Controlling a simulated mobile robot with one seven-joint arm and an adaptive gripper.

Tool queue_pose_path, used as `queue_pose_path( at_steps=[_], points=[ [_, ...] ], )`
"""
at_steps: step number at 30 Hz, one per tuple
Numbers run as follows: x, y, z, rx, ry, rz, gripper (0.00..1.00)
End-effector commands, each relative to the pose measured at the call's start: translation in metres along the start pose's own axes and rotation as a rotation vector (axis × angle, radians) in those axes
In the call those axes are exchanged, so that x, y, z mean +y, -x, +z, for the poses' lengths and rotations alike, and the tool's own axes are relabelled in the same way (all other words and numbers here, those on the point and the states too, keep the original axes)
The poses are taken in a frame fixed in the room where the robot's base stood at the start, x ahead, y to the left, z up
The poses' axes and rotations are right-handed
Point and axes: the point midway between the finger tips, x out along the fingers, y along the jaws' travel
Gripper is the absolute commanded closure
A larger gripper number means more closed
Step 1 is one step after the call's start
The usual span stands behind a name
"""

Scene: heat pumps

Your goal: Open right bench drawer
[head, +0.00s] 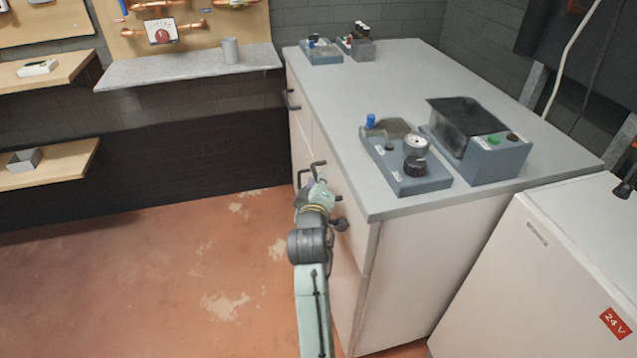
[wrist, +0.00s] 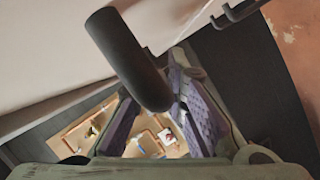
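The right bench drawer (head: 346,200) is in the near part of the bench's left face and looks flush with it. Its dark bar handle (head: 340,224) shows beside my wrist, partly hidden by it. In the wrist view the handle (wrist: 128,58) is a thick dark bar, very close to the camera, overlapping the view of my fingers. My gripper (head: 312,172) is at the drawer front. In the wrist view my gripper (wrist: 158,118) has its purple-padded fingers apart. I cannot tell whether the bar lies between the fingers; no grip on it shows.
The other drawer's handle (head: 290,99) sticks out farther along the bench. The grey benchtop (head: 400,85) carries several blue-grey devices. A white cabinet (head: 540,270) stands at the right. The reddish floor (head: 150,275) left of the bench is clear.

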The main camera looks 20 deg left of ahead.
Motion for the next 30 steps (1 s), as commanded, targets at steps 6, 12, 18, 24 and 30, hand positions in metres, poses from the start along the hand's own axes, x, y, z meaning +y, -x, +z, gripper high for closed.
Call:
queue_pose_path(
  at_steps=[6,12,18,24,30],
  points=[
    [-0.0001,0.0001,0.0,0.0,0.0,0.0,1.0],
    [-0.0001,0.0001,0.0,0.0,0.0,0.0,1.0],
    [-0.0002,0.0001,0.0,0.0,0.0,0.0,1.0],
    [-0.0004,0.0001,-0.0002,0.0,0.0,-0.001,1.0],
    [-0.0054,-0.0005,-0.0091,0.001,0.0,-0.001,1.0]
  ],
)
